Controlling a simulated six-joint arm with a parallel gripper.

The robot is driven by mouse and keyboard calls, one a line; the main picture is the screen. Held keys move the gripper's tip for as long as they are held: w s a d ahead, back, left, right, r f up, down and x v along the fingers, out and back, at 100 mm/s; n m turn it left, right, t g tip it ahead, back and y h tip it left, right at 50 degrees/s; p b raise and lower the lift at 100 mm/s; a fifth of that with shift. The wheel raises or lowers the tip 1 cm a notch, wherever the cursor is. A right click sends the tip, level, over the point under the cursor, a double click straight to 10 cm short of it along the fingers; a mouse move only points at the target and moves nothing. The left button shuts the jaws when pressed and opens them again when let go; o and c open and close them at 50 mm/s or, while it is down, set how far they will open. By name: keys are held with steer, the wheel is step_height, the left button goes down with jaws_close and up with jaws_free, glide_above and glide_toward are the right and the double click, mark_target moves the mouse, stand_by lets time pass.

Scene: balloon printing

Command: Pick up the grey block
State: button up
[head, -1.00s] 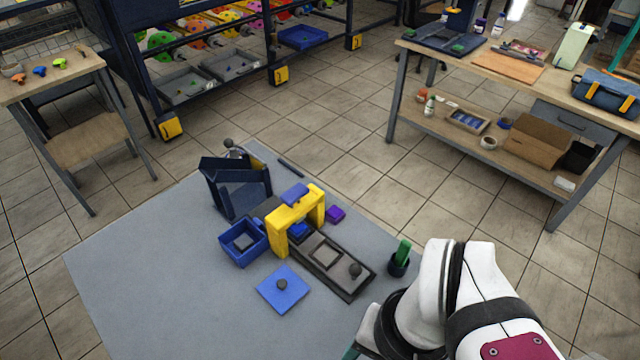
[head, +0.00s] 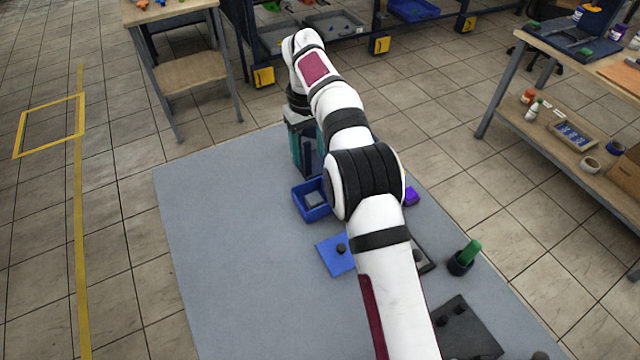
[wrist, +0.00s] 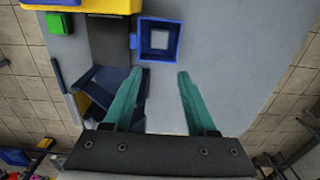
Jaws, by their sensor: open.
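The grey block (head: 314,198) sits inside a small blue open box (head: 300,206) on the grey mat. In the wrist view the block (wrist: 159,40) shows as a pale grey square within the blue box (wrist: 146,54). My gripper (wrist: 162,73) has two teal fingers spread apart with nothing between them. In the wrist view its fingertips lie just below the box in the picture. In the head view my gripper (head: 306,145) is at the back of the mat, behind the box, pointing down. Its fingertips are not clear there.
A dark blue angled holder (wrist: 95,85) stands close to my left finger in the wrist view. A yellow frame (wrist: 100,6) is at the top. The mat's left side is clear.

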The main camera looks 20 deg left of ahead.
mark_target(312, 194)
steer(key=f, duration=1.4)
steer(key=shift+d+f, duration=0.2)
steer(key=shift+r, duration=0.1)
jaws_close()
